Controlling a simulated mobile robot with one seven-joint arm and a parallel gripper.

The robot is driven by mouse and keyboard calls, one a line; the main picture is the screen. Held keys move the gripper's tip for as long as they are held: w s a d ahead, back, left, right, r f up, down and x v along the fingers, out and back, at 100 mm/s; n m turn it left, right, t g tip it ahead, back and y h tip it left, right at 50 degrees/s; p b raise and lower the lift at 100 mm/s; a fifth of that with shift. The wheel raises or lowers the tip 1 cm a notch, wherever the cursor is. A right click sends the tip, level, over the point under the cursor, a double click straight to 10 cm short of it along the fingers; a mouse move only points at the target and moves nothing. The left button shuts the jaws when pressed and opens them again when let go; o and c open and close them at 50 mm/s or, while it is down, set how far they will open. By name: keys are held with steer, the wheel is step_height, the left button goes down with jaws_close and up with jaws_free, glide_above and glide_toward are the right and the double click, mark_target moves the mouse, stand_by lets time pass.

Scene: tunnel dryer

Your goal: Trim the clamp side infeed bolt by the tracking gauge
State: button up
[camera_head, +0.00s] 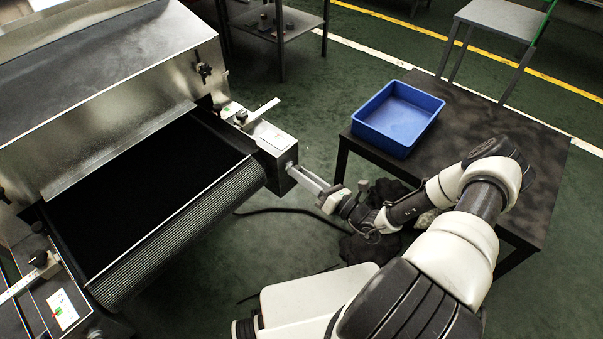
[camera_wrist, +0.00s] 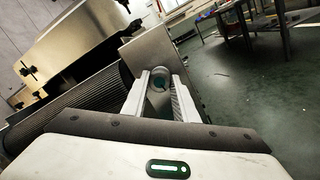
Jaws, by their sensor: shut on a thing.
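The dryer's dark belt (camera_head: 140,190) ends at a mesh-covered roller (camera_head: 185,235) in the head view. A metal take-up block (camera_head: 272,138) stands at its right end, with a small green-marked label. My gripper (camera_head: 291,169) reaches from the right to the face of this block. In the wrist view my gripper (camera_wrist: 160,92) is shut on a round bolt end (camera_wrist: 160,80), between its two pale fingers. A pale scale-like strip (camera_head: 22,285) and a label (camera_head: 62,309) with red and green marks are on the left end block. I cannot tell which end is the clamp side.
A blue bin (camera_head: 398,118) stands on a dark table (camera_head: 470,130) right of the block, close to my arm. A metal hood (camera_head: 110,75) rises behind the belt. A dark cable (camera_head: 290,211) lies on the green floor. A shelf (camera_head: 290,25) stands behind.

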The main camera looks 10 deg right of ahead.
steer(key=shift+r+n+g+p, duration=0.2)
steer(key=shift+n+p, duration=0.45)
steer(key=shift+n, duration=2.05)
steer(key=shift+f+n+g+p, duration=0.1)
steer(key=shift+n+g+p, duration=0.4)
steer(key=shift+n, duration=2.2)
steer(key=shift+r+n+g+p, duration=0.1)
steer(key=shift+n+p, duration=0.65)
steer(key=shift+n, duration=1.95)
steer(key=shift+f, duration=0.1)
steer(key=o, duration=1.1)
steer(key=shift+c, duration=0.2)
steer(key=shift+d, duration=0.15)
